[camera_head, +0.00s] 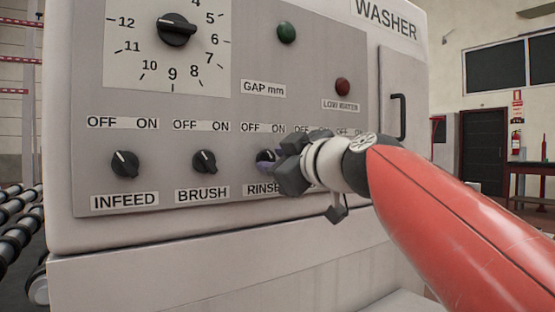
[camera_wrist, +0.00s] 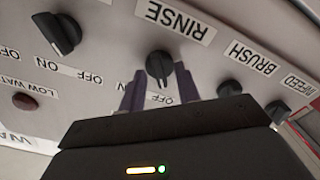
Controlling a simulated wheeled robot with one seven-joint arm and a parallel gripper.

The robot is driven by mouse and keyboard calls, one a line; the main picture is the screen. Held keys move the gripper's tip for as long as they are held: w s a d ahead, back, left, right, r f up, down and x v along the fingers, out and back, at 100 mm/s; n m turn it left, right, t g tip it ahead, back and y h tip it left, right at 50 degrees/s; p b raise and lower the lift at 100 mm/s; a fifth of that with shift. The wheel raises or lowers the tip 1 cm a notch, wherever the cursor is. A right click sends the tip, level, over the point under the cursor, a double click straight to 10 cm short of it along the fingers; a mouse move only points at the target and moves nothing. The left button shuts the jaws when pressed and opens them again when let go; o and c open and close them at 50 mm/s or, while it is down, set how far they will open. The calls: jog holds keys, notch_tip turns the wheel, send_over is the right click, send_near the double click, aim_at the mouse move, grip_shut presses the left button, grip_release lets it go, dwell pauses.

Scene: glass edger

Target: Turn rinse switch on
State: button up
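The rinse switch is a black rotary knob (camera_wrist: 160,68) above its RINSE label in the head view. The wrist view shows it upside down, its white mark pointing roughly toward the OFF label (camera_wrist: 166,100). My gripper (camera_wrist: 158,80) is open, its two purple fingertips apart on either side of the knob. Whether they touch it cannot be told. In the head view my gripper (camera_head: 268,162) is at the knob and hides much of it. The rinse ON word is partly hidden by a finger in the wrist view.
The brush knob (camera_head: 205,162) and infeed knob (camera_head: 125,164) are to the left. Another black knob (camera_wrist: 58,34) is on the other side, hidden behind my gripper in the head view. A red low-water lamp (camera_head: 342,87) and a green lamp (camera_head: 287,32) are above.

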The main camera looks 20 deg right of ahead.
grip_shut()
jog(key=shift+f, duration=0.1)
jog(key=m+b, duration=0.2)
jog(key=m, duration=1.1)
jog(key=shift+d+m, duration=0.1)
jog(key=shift+m, duration=0.3)
dwell(0.6)
grip_release()
